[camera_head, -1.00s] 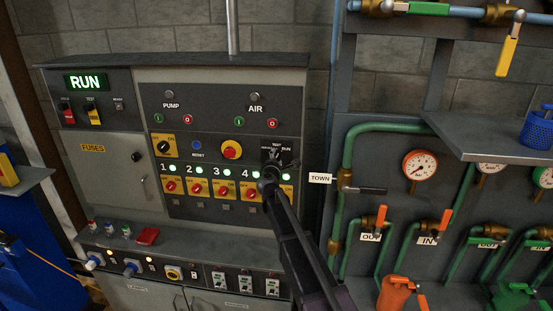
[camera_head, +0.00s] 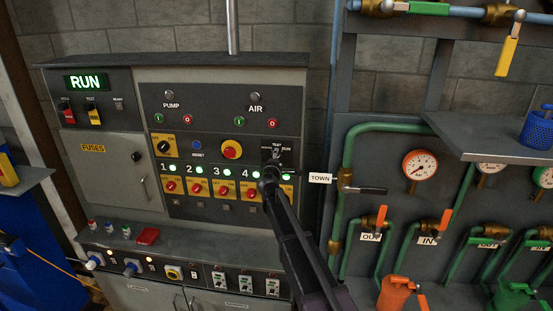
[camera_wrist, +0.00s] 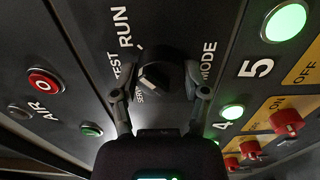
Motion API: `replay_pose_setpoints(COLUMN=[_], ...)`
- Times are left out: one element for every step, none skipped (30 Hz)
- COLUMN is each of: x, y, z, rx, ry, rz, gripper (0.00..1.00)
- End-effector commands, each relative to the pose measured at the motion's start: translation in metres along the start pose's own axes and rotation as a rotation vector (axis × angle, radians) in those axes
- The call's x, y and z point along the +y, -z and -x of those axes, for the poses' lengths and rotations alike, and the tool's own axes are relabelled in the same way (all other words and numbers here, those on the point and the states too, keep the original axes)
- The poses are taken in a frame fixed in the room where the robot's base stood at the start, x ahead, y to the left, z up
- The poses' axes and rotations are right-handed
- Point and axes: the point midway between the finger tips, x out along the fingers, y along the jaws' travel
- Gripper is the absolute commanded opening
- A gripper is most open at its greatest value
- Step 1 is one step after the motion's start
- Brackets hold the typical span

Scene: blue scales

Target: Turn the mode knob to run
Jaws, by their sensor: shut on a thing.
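The mode knob (camera_wrist: 154,77) is a dark round knob with a raised grip on the black panel. The labels RUN, TEST, MODE and a partly hidden one surround it. My gripper (camera_wrist: 160,82) has one finger on each side of the knob and is shut on it. I cannot tell exactly which label the knob points to. The display (camera_head: 88,82) at the panel's upper left reads RUN in green.
Red switches on yellow plates (camera_head: 212,187) and lit green lamps (camera_head: 199,170) sit left of my gripper. The AIR buttons (camera_wrist: 45,81) are close by in the wrist view.

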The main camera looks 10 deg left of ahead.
Motion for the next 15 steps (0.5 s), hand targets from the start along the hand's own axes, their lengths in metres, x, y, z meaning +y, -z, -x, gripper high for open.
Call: replay_pose_setpoints(x=[0.0008,0.0008,0.0008,0.0008,0.0007,0.0007,0.0007,0.0006,0.0005,0.0005,0.0004,0.0004,0.0003,0.0003,0.0002], y=[0.0010,0.0010,0.0010,0.0010,0.0009,0.0009,0.0008,0.0007,0.0006,0.0005,0.0004,0.0004,0.0003,0.0002,0.0001], z=[-0.0022,-0.0022,-0.0022,-0.0022,-0.0022,-0.0020,-0.0019,-0.0017,-0.0015,-0.0014,-0.0012,-0.0011,-0.0010,-0.0009,-0.0007], rx=[0.002,0.002,0.002,0.002,0.002,0.001,0.001,0.001,0.001,0.001,0.001,0.001,0.000,0.000,0.000], ry=[-0.001,-0.001,-0.001,-0.001,-0.001,-0.001,-0.001,-0.001,0.000,0.000,0.000,0.000,0.000,0.000,0.000], rz=[0.001,0.001,0.001,0.001,0.001,0.001,0.001,0.001,0.001,0.001,0.001,0.001,0.001,0.001,0.001], gripper=[0.11,0.11,0.11,0.65,0.74,0.86,0.93,0.93,0.93,0.93,0.93,0.93,0.93,0.93,0.93])
